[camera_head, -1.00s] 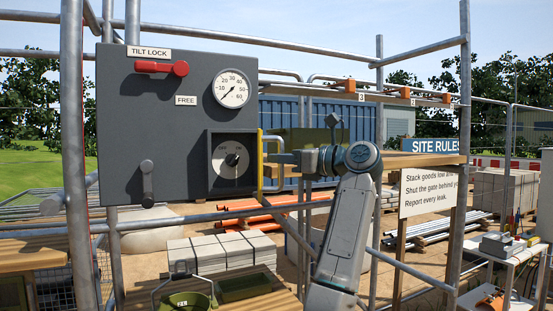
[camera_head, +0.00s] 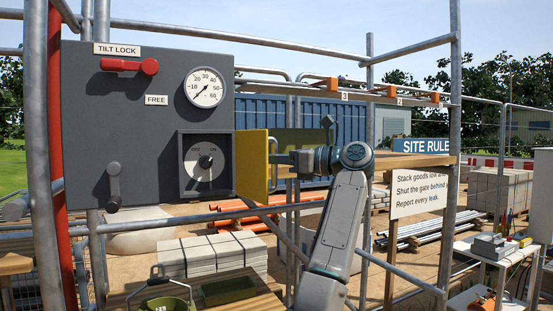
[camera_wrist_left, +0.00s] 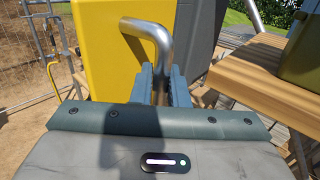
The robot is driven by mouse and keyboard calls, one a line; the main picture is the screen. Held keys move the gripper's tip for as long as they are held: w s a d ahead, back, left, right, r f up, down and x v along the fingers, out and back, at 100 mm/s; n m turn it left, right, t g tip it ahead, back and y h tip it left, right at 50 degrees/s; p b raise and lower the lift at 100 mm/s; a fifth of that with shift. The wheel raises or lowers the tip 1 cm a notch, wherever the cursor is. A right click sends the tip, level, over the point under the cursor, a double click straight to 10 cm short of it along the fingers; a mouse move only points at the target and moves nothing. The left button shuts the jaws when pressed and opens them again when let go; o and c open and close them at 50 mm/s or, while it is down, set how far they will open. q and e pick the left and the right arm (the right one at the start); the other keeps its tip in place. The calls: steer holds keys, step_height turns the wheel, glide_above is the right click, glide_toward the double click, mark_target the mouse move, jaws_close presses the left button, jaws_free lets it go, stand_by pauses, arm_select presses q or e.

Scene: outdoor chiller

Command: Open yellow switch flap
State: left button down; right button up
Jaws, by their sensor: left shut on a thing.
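The yellow flap (camera_head: 252,162) stands swung out to the right of the dial recess on the grey control box (camera_head: 90,170), its broad face turned partly to the head camera. My left gripper (camera_head: 287,158) is at the flap's right side. In the left wrist view, the left gripper (camera_wrist_left: 160,85) is shut on the bent metal handle (camera_wrist_left: 152,35), which stands on the yellow flap (camera_wrist_left: 103,45). My right gripper is not in view.
The box also has a red tilt lock lever (camera_head: 130,65), a gauge (camera_head: 204,88) and a grey crank handle (camera_head: 114,187). Scaffold tubes (camera_head: 400,272) cross near my arm. A wooden plank (camera_head: 415,161) lies to the right of the gripper.

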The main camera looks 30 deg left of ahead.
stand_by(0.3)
arm_select(q)
steer(key=c, duration=1.5)
jaws_free()
steer(key=shift+a, duration=0.2)
steer(key=shift+f, duration=0.1)
steer(key=shift+d, duration=0.25)
steer(key=w+d+b, duration=0.1)
steer(key=d+b, duration=0.2)
steer(key=d, duration=0.7)
steer(key=shift+w+b, duration=0.15)
steer(key=shift+b, duration=0.15)
steer(key=shift+d, duration=0.1)
